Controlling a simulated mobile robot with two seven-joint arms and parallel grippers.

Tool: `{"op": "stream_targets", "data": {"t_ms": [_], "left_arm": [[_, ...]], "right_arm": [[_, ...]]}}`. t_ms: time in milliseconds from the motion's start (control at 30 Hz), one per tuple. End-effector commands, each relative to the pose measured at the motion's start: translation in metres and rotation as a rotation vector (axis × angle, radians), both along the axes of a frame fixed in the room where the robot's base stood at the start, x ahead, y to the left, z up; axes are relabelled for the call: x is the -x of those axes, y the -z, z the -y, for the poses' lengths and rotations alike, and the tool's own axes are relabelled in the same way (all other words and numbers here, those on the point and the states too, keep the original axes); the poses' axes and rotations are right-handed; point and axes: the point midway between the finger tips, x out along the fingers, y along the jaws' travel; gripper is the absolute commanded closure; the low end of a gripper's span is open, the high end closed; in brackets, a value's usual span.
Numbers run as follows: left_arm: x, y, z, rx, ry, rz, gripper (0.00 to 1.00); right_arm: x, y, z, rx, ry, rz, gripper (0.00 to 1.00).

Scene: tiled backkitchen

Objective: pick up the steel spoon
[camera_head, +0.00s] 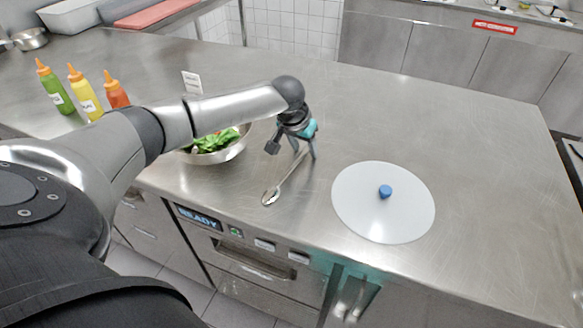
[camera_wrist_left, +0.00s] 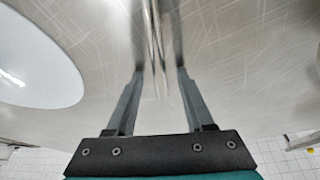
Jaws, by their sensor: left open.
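The steel spoon (camera_head: 285,182) lies on the steel counter, its bowl toward the front edge and its handle running up and right to my left gripper. My left gripper (camera_head: 303,154) is open and points down over the handle end. In the left wrist view, the thin spoon handle (camera_wrist_left: 156,42) shows between the two spread fingers (camera_wrist_left: 160,74), with a gap on each side. The spoon's bowl cannot be made out there. My right gripper is not in view.
A metal bowl of green leaves (camera_head: 222,152) stands just left of my gripper, partly behind my arm. A white round disc with a blue knob (camera_head: 385,217) lies to the right. Several sauce bottles (camera_head: 85,95) stand at the left. The counter's right side is clear.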

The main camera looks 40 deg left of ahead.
Motion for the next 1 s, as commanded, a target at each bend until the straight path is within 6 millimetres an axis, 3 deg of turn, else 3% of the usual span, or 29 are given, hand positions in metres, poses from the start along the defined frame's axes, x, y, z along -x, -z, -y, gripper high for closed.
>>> {"op": "stream_targets", "data": {"t_ms": [167, 633, 1000], "left_arm": [[0.0002, 0.0014, 0.0001, 0.0, 0.0, -0.001, 0.47], [0.0006, 0.0025, -0.0005, -0.002, -0.001, -0.002, 1.0], [0.001, 0.0029, -0.0006, -0.003, -0.001, -0.003, 1.0]], "right_arm": [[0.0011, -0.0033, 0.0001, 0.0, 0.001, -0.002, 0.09], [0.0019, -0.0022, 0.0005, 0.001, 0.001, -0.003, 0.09], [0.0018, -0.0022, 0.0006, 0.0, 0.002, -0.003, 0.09]]}}
